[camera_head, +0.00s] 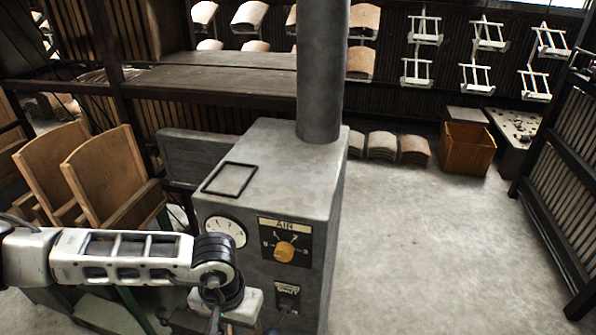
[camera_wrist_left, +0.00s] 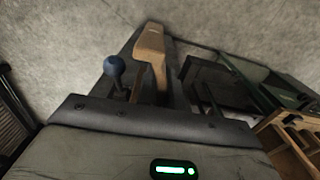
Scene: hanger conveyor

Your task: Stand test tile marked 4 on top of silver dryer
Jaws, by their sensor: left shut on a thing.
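The silver dryer (camera_head: 290,165) is a grey metal box with a round pipe rising from its top. A thin dark square outline (camera_head: 231,179) marks the left part of its flat top, which is bare there. My left gripper (camera_head: 215,318) hangs low in front of the dryer's left side, below its top, fingertips mostly out of frame. It is shut on a tan piece (camera_wrist_left: 151,48), seen narrow and edge-on in the left wrist view; this looks like the test tile. No number 4 is readable on it. My right gripper is not in view.
The dryer's front carries a gauge (camera_head: 226,231) and an orange AIR knob (camera_head: 285,252). A blue ball knob (camera_wrist_left: 114,66) shows beside the tan piece. Wooden seats (camera_head: 110,180) stand left. An orange crate (camera_head: 467,150) stands back right. The floor right of the dryer is clear.

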